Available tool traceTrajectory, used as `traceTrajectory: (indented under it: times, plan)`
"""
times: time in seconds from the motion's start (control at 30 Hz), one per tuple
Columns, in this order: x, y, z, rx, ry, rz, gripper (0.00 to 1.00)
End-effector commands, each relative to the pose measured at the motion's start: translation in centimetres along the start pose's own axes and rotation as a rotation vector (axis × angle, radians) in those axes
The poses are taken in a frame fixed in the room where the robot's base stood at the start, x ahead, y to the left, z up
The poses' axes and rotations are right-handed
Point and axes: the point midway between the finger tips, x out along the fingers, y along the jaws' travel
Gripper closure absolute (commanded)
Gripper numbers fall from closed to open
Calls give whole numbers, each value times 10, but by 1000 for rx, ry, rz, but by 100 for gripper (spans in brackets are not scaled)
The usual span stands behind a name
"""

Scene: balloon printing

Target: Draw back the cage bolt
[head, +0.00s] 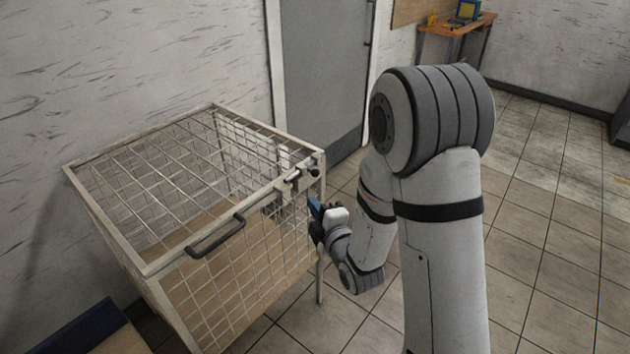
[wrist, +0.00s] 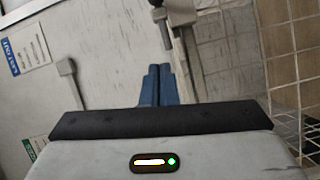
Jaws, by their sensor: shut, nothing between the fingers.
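The wire-mesh cage (head: 105,153) stands against the wall at left in the head view, with its mesh also at the right of the wrist view (wrist: 295,70). Its bolt (head: 294,176) is a small metal bar with dark ends at the top right front corner. My gripper (head: 315,206) is just below and right of the bolt, apart from it. In the wrist view its blue fingers (wrist: 157,84) are together and empty. Metal fittings with a dark end (wrist: 158,14) show just beyond the fingertips. I cannot tell how far the bolt is drawn.
A dark handle (head: 216,237) sits on the cage's front top rail. A grey door (head: 325,70) is behind the cage. A small wooden table (head: 458,27) stands at the back. Tiled floor (head: 545,215) is clear at right. A dark blue-edged object (head: 75,335) lies at lower left.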

Motion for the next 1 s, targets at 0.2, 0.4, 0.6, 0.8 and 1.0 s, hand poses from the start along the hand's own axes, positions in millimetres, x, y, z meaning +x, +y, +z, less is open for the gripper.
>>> traceTrajectory:
  times: [0.2,0.4,0.6,0.8,1.0]
  plan:
    - [30,2,0,1,0,0,100]
    - [73,3,0,1,0,1,100]
    - [101,3,15,1,-6,0,100]
    - [106,1,36,1,-4,-1,100]
    - [107,0,40,1,-2,0,100]
